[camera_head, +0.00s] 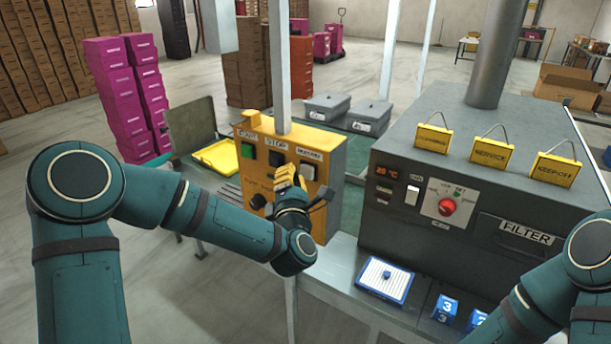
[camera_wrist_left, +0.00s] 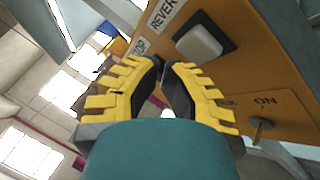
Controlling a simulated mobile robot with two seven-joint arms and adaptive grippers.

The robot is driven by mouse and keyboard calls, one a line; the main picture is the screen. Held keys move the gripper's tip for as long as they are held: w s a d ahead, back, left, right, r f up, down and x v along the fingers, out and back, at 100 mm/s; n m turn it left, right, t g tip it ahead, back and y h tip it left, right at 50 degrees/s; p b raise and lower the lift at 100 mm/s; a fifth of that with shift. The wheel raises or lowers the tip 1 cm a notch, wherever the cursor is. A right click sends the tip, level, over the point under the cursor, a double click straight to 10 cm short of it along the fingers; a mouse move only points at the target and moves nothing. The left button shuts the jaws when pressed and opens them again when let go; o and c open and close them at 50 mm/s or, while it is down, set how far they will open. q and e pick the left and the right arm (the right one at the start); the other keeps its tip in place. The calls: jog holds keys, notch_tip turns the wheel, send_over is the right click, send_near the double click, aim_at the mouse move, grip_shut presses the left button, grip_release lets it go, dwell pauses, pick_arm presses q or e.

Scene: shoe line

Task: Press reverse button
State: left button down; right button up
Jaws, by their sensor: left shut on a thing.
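The yellow control box (camera_head: 340,165) has a green start button (camera_head: 247,150), a dark stop button (camera_head: 275,158) and a white reverse button (camera_head: 308,172) in a row. In the left wrist view the reverse button (camera_wrist_left: 200,43) is a pale rounded block in a dark frame, just beyond my fingertips and to the right. My left gripper (camera_head: 288,174) is in front of the panel, below the stop and reverse labels. In the left wrist view its yellow ribbed fingers (camera_wrist_left: 164,64) come together at the tips. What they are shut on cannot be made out. My right gripper is out of view.
A knob (camera_head: 258,201) and, in the left wrist view, an ON switch (camera_wrist_left: 261,126) sit low on the panel. A grey filter machine (camera_head: 450,155) stands to the right. A yellow tray (camera_head: 216,157) lies left of the box. A post (camera_head: 279,60) rises beside it.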

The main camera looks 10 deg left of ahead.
pick_arm(q)
jog(key=shift+w, duration=0.1)
dwell(1.4)
jog(key=shift+w+d+b, duration=0.15)
jog(key=shift+w+b, duration=0.2)
jog(key=shift+b, duration=0.1)
